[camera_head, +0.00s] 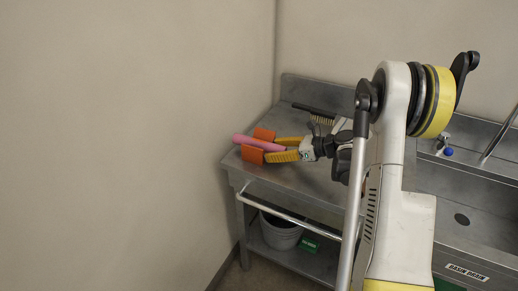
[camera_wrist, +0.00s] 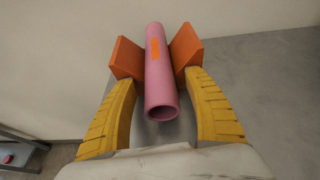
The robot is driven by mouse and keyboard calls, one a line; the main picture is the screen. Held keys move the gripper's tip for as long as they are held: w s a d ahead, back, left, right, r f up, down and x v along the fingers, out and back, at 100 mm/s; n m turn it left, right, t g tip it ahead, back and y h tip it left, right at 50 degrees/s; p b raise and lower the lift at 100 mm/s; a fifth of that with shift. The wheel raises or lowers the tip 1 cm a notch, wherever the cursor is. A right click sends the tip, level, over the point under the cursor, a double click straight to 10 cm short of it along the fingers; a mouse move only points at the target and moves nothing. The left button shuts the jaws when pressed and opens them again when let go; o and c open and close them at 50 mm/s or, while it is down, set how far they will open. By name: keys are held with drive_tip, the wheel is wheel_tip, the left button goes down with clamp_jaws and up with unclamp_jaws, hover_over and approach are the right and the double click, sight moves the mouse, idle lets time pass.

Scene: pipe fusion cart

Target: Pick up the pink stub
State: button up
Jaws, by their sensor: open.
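The pink stub (camera_wrist: 159,85) is a hollow pink tube with an orange mark on its side. In the wrist view it lies lengthwise between two orange blocks, its open end towards my gripper. In the head view the stub (camera_head: 258,143) is at the left end of the steel counter. My gripper (camera_wrist: 162,87) is open, with a yellow finger on each side of the stub's near end. The gripper also shows in the head view (camera_head: 280,150), reaching in from the right. I cannot tell whether the fingers or blocks touch the stub.
The steel counter (camera_head: 308,184) has a raised back edge and a wall on its left. A brush (camera_head: 322,118) lies at the back. A sink (camera_head: 470,205) is on the right. A grey bucket (camera_head: 281,234) and a green box (camera_head: 308,243) are on the lower shelf.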

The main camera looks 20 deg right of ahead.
drive_tip(key=shift+r, duration=0.1)
drive_tip(key=c, duration=1.3)
drive_tip(key=shift+r, duration=0.1)
